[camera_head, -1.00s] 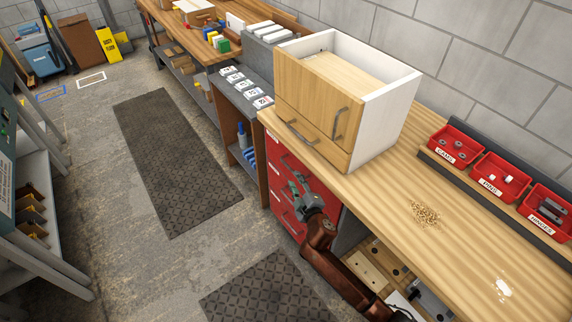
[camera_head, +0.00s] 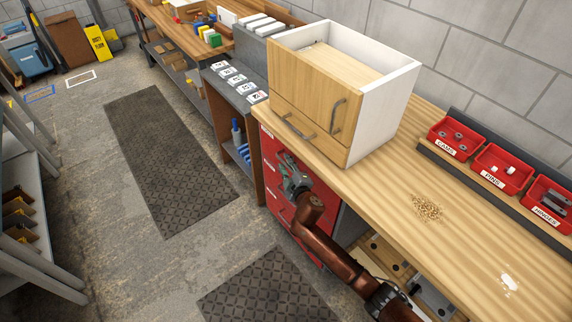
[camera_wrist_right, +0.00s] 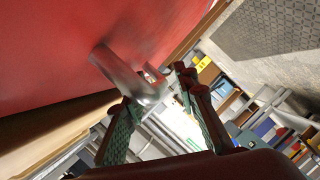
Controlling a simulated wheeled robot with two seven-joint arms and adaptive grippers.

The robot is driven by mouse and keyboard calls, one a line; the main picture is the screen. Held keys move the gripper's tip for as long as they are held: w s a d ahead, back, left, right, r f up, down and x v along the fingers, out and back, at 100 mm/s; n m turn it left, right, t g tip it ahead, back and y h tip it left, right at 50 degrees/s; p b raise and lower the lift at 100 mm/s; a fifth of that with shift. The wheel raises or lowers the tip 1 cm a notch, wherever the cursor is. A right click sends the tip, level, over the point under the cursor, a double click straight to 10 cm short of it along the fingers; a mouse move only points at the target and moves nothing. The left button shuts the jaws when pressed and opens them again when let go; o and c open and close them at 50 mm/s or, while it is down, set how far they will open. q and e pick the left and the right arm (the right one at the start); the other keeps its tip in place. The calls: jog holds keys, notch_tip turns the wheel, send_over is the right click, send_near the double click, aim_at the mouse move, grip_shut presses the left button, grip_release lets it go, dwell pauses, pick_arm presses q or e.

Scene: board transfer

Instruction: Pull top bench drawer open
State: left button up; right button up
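The red bench drawer unit (camera_head: 271,152) stands under the near wooden bench, with several drawer fronts stacked. My right gripper (camera_head: 285,163) is at the top drawer's front, and it hides most of that drawer's handle. In the right wrist view the red drawer front (camera_wrist_right: 60,45) fills the upper left, and a grey bar handle (camera_wrist_right: 122,74) stands out from it. My right gripper's fingers (camera_wrist_right: 156,92) are apart, with the handle's near end between or just ahead of the tips; contact cannot be told. The top drawer looks closed. My left gripper is not in view.
A wooden cabinet with white sides (camera_head: 382,112) stands on the bench (camera_head: 465,225) above the drawers. Red bins (camera_head: 503,170) line the bench's back. Dark mats (camera_head: 165,160) lie on the floor, and the floor in front of the drawers is free.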

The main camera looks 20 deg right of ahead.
grip_shut()
dwell(0.6)
